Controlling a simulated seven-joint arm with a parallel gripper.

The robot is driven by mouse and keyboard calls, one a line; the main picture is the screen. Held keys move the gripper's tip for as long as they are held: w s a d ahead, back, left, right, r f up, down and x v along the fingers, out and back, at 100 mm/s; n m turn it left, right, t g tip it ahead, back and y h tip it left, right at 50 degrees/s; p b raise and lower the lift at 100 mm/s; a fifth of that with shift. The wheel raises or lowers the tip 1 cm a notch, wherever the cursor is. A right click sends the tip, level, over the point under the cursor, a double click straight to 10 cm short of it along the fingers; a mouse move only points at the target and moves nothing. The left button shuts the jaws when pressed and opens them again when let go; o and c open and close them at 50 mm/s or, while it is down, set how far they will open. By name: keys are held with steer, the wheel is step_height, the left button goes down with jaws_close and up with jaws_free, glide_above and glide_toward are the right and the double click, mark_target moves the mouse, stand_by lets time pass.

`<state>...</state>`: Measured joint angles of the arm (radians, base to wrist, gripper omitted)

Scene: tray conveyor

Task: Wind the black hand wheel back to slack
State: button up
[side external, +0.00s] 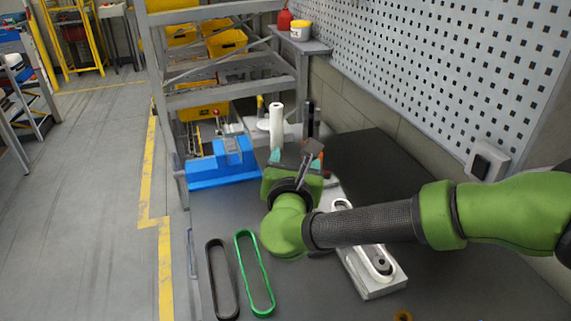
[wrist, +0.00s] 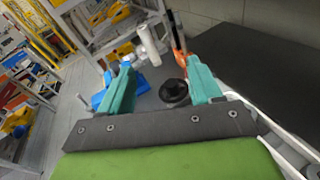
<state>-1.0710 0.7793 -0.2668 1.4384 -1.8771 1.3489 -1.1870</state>
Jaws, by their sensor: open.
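The black hand wheel (wrist: 174,92) shows in the wrist view as a round dark knob, ahead of my gripper (wrist: 162,82). It appears between the two teal fingers, closer to the right one. The fingers are wide apart with nothing held. In the side view my gripper (side external: 296,160) is over the far part of the table, and my wrist hides the wheel there. The grey tray conveyor (side external: 378,288) runs toward the front right with a white loop on top; its far end is partly hidden by my arm.
A black belt loop (side external: 221,283) and a green belt loop (side external: 254,275) lie on the table at front left. A pegboard wall (side external: 450,75) bounds the right.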

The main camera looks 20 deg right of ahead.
steer(key=f, duration=0.5)
steer(key=a+f+n+t, duration=0.1)
steer(key=f, duration=0.4)
steer(key=f+n, duration=0.1)
steer(key=f, duration=0.4)
steer(key=shift+s+a+f, duration=0.15)
steer(key=shift+a+f, duration=0.05)
steer(key=shift+f, duration=0.1)
steer(key=shift+w+d+f, duration=0.1)
steer(key=shift+w+f, duration=0.05)
steer(key=shift+w, duration=0.05)
steer(key=x, duration=1.6)
steer(key=shift+w+r, duration=0.15)
steer(key=shift+r, duration=0.25)
steer(key=c, duration=1)
steer(key=shift+o, duration=0.2)
steer(key=shift+r+n+t+y, duration=0.1)
steer(key=shift+n+t+y, duration=0.3)
steer(key=shift+n+y, duration=1)
steer(key=shift+n+t+y, duration=0.4)
steer(key=shift+n+y, duration=0.4)
steer(key=shift+y, duration=1.1)
